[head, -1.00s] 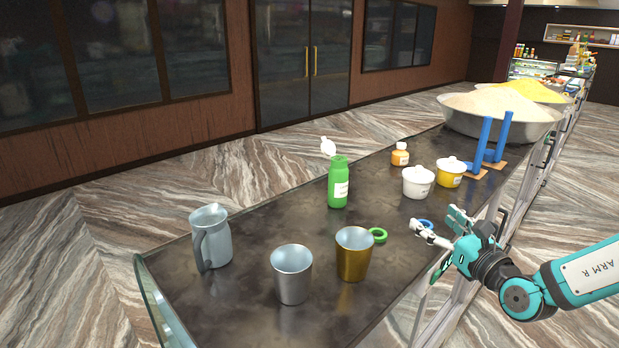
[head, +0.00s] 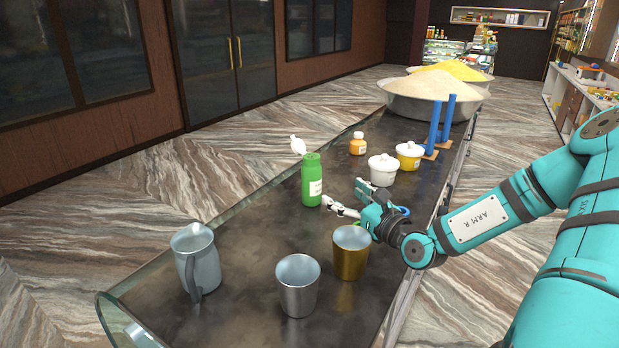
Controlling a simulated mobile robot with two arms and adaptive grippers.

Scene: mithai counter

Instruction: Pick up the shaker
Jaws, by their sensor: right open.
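A green bottle (head: 312,185) with a white label stands upright on the dark counter in the middle of the head view. It may be the shaker, but I cannot tell for sure. A white piece (head: 298,146) shows at its top left, perhaps an open cap. My right gripper (head: 342,195) is open and empty, just right of the green bottle. Its fingers point toward the bottle, with a small gap in the picture. My left gripper is out of view.
A grey pitcher (head: 197,264), a silver cup (head: 297,287) and a gold cup (head: 350,255) stand at the near end. A white pot (head: 382,172), a yellow pot (head: 409,156) and blue posts (head: 434,125) stand behind my gripper. A blue ring (head: 403,210) is partly hidden.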

